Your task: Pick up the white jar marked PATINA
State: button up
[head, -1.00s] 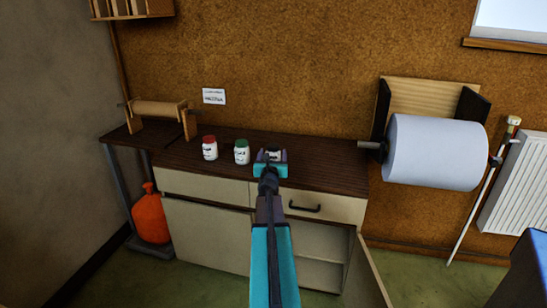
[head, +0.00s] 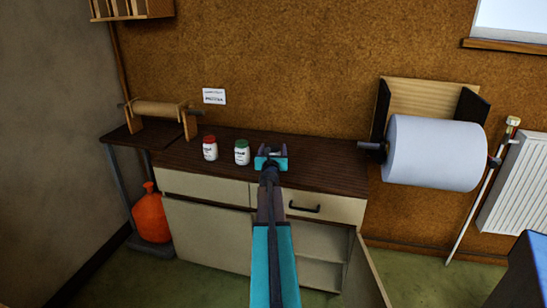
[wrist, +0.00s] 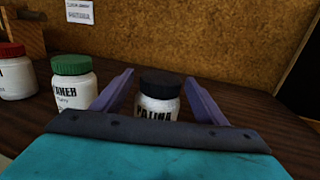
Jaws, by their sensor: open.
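The white jar marked PATINA (wrist: 158,104) has a black lid and stands upright on the dark wooden counter. In the wrist view it sits between the two purple fingers of my gripper (wrist: 160,98), which are open on either side of it. I see no clear contact between the fingers and the jar. The front of my gripper hides the lower part of the jar. In the head view my gripper (head: 271,150) is over the counter and hides most of this jar.
A green-lidded white jar (head: 242,152) stands just left of my gripper, and a red-lidded white jar (head: 210,148) farther left. The counter (head: 325,175) is clear to the right. A large paper roll (head: 435,152) hangs at the right. A cabinet door (head: 366,275) hangs open below.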

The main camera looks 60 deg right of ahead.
dwell(0.5)
jog(key=c, duration=1.4)
jog(key=shift+r, duration=0.15)
jog(key=shift+r+p, duration=0.95)
jog(key=shift+r, duration=0.8)
jog(key=s+a+b, duration=0.2)
jog(key=s, duration=0.3)
jog(key=s+a+b, duration=0.2)
jog(key=s, duration=0.3)
jog(key=s+a+r+b, duration=0.1)
jog(key=s+a+b, duration=0.1)
jog(key=s, duration=0.2)
jog(key=shift+s+r, duration=0.1)
jog(key=shift+s, duration=0.3)
